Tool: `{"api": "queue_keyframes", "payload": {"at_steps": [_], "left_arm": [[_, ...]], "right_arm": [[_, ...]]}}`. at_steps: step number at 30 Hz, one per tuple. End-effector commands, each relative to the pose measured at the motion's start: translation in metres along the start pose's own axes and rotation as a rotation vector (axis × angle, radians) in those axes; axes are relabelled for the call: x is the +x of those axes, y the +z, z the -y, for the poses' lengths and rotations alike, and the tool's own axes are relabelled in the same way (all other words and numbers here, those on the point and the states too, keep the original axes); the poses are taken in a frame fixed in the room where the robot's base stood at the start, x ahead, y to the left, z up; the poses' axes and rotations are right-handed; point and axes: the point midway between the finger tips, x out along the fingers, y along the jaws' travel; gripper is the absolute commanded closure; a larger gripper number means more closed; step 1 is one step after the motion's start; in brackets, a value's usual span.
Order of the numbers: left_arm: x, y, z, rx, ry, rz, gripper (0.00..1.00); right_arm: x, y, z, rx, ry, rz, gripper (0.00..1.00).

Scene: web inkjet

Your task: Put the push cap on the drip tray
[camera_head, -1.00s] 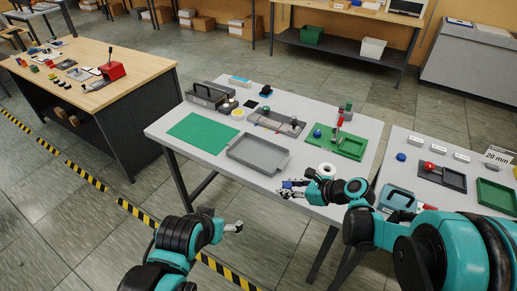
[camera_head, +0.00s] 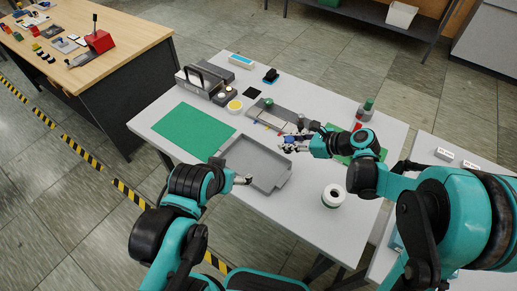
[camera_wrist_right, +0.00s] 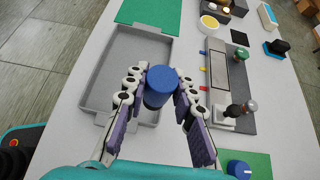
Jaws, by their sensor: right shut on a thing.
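My right gripper (camera_head: 289,147) is shut on a blue round push cap (camera_wrist_right: 160,86), seen between its fingers in the right wrist view. It holds the cap just off the far right side of the grey drip tray (camera_head: 257,165), apparently above the table. The drip tray is shallow and empty, and also shows in the right wrist view (camera_wrist_right: 140,62). My left gripper (camera_head: 245,180) is near the tray's front left edge and appears empty. Its fingers are too small to tell open from shut.
A second blue knob (camera_wrist_right: 239,169) sits on a green fixture.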

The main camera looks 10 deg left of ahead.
Motion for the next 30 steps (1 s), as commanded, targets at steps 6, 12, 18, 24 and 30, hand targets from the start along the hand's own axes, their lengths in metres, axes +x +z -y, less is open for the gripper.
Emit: {"api": "queue_keyframes", "payload": {"at_steps": [6,12,18,24,30], "left_arm": [[0.01,0.008,0.0,0.0,0.0,0.001,0.17],[0.022,0.017,0.0,0.0,0.0,0.001,0.17],[0.029,0.021,0.0,0.0,0.0,0.0,0.17],[0.032,0.024,0.0,0.0,0.0,0.0,0.17],[0.044,0.032,0.0,0.0,0.0,0.0,0.17]], "right_arm": [[0.038,-0.002,-0.015,-0.004,0.006,0.0,1.0],[0.091,-0.004,-0.034,-0.003,0.005,0.0,1.0],[0.122,-0.003,-0.046,-0.002,0.002,0.0,1.0],[0.132,-0.009,-0.047,0.001,0.0,0.0,1.0],[0.148,-0.035,-0.047,0.0,0.0,0.0,1.0]]}}
